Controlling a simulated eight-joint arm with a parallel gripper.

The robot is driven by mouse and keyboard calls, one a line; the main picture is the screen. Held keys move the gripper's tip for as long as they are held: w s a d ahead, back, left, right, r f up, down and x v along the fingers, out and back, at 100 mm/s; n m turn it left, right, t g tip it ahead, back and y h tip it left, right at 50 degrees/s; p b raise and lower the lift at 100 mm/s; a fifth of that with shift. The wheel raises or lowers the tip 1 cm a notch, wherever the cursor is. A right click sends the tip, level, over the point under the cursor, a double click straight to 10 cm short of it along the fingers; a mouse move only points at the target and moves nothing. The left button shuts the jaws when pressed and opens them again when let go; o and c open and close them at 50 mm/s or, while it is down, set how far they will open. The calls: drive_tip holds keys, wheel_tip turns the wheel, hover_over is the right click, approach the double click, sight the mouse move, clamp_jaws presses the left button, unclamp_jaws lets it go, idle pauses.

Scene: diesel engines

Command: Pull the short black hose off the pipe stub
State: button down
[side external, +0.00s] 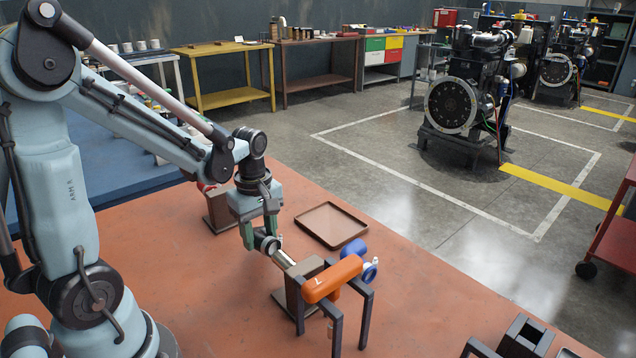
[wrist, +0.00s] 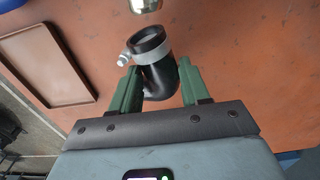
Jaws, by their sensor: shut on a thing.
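The short black hose (wrist: 158,75) is a bent elbow with a metal clamp (wrist: 124,60) at its open end. My gripper (wrist: 158,84) is shut on it, one green finger on each side. In the wrist view the hose mouth is apart from the metal pipe stub (wrist: 146,5), with bare orange surface between them. In the side view the hose (side external: 267,244) shows small and dark at my gripper (side external: 259,234), close to the silver stub (side external: 283,260). The stub sticks out from a brown block (side external: 296,283); how close the hose is there is hard to tell.
An orange cylinder (side external: 333,278) with a blue part (side external: 354,247) rests on a dark stand (side external: 367,305) right of the stub. An empty brown tray (side external: 330,224) lies behind it, also left in the wrist view (wrist: 62,62). The orange tabletop (side external: 200,290) is clear at front left.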

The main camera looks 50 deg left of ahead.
sight(260, 234)
drive_tip(key=shift+r, duration=0.15)
drive_tip(key=shift+r, duration=2.35)
